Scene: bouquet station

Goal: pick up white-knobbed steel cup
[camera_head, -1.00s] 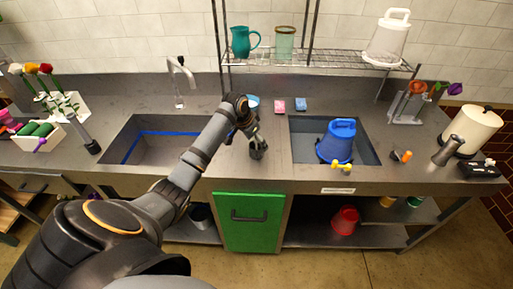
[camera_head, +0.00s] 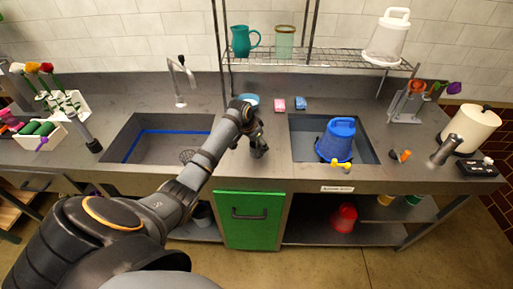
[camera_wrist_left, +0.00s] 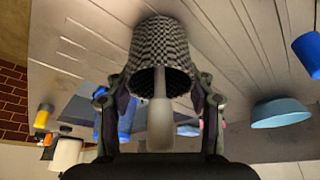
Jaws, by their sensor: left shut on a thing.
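The steel cup (camera_wrist_left: 166,40) fills the top middle of the left wrist view. It has a dark checkered wall, its open end faces the camera, and a pale white knob (camera_wrist_left: 160,125) shows in front of the opening. The fingers of my left gripper (camera_wrist_left: 160,88) flank the cup and are shut on it. In the head view my left gripper (camera_head: 257,146) is low over the counter between the two sinks, largely hiding the cup. I cannot tell whether the cup still touches the counter. My right gripper is in neither view.
A blue bucket (camera_head: 338,140) stands in the right sink, close to the right of my gripper. The left sink (camera_head: 150,150) lies to the left. A wire shelf (camera_head: 310,64) is above.

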